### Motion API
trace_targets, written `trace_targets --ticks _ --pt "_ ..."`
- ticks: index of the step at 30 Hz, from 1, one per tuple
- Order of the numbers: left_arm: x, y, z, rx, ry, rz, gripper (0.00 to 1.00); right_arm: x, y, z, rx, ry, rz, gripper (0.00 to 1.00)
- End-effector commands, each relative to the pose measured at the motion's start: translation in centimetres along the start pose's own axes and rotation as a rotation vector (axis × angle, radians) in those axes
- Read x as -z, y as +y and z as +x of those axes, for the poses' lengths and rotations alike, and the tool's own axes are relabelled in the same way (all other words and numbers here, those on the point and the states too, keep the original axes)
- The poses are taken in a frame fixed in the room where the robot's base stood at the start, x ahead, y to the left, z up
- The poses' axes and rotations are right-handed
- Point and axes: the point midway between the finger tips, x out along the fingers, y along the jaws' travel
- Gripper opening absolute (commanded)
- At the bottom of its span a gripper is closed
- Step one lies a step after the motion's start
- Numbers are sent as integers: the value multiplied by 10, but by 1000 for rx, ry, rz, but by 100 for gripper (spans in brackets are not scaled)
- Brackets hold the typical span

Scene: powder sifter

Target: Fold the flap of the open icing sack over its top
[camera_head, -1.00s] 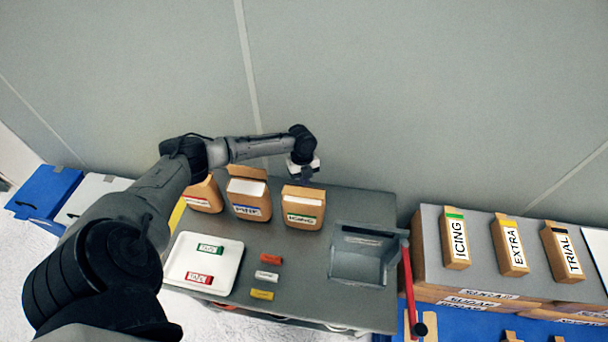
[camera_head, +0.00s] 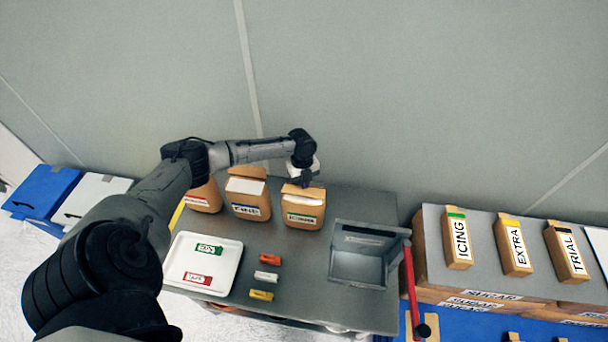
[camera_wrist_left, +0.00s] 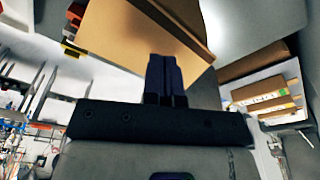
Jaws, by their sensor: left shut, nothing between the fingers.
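The open icing sack (camera_head: 303,217) is a brown paper sack with a green-marked label, standing at the back of the grey table. White shows in its open top, and its brown flap stands up along the back edge. My left gripper (camera_head: 301,181) is at this flap, its fingers overlapping the flap's upper edge. In the left wrist view the shut, empty fingers (camera_wrist_left: 164,78) are in front of a brown paper surface (camera_wrist_left: 125,32); I cannot tell whether they touch it. My right gripper is not in view.
Two similar sacks, one labelled FINE (camera_head: 246,201), stand to the left. A white tray (camera_head: 180,245) holds two tags, and several coloured tags lie beside it. A grey hopper (camera_head: 357,270) with a red-handled bar (camera_head: 410,285) is at the right.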

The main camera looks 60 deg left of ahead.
Motion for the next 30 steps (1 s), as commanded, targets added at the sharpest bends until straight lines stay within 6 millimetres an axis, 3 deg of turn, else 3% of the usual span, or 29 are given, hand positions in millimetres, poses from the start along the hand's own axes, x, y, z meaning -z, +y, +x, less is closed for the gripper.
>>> trace_targets --ticks 30 --pt "-4 0 27 0 -1 0 0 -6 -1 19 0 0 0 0"
